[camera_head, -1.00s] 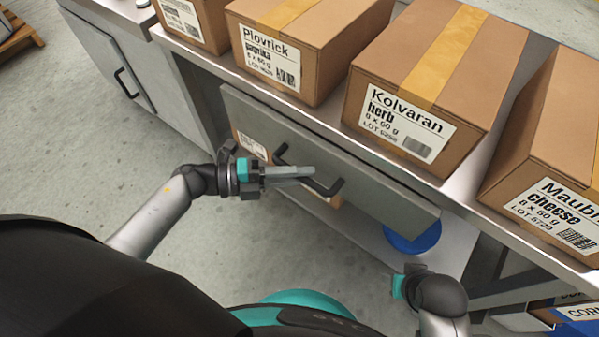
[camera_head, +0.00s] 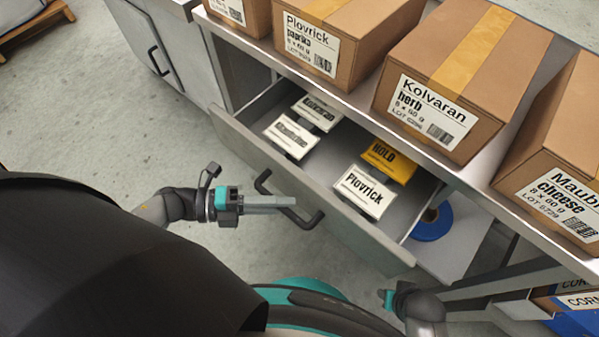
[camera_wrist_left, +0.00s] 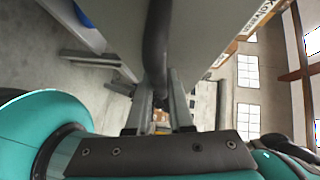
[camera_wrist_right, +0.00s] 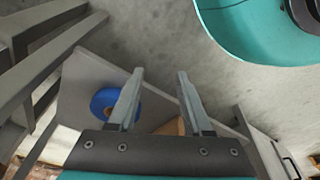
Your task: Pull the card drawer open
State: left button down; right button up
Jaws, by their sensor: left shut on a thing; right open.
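The card drawer (camera_head: 350,238) stands pulled out from under the counter, its grey front tilted in the head view. Inside it lie white card stacks, one reading Plovrick (camera_head: 364,190), and a yellow HOLD stack (camera_head: 389,160). A black bar handle (camera_head: 304,218) is fixed to the drawer front. My left gripper (camera_head: 292,203) is shut on the handle; the left wrist view shows the dark bar (camera_wrist_left: 157,50) between its fingers. My right gripper (camera_wrist_right: 155,75) is open and empty, low beside the counter's right part.
Cartons stand along the counter top, including Kolvaran herb (camera_head: 433,110), Plovrick (camera_head: 310,55) and Maubl cheese (camera_head: 555,200). A blue round thing (camera_head: 433,222) sits on the lower shelf, right of the drawer. A grey cabinet (camera_head: 150,45) stands at left. Open floor (camera_head: 90,120) lies at left.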

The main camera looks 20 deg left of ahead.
pick_arm(q)
jog(key=s+a+p, duration=0.1)
jog(key=s+a, duration=0.3)
jog(key=s, duration=0.9)
jog(key=shift+a, duration=0.4)
pick_arm(e)
jog(key=f, duration=0.1)
jog(key=s+d+f, duration=0.2)
jog(key=shift+f, duration=0.2)
pick_arm(q)
jog(key=c, duration=0.8)
grip_release()
jog(key=shift+w, duration=0.1)
jog(key=v, duration=1.5)
pick_arm(e)
jog(key=shift+w+a+r, duration=0.3)
jog(key=shift+w+r, duration=0.05)
jog(key=shift+r, duration=0.1)
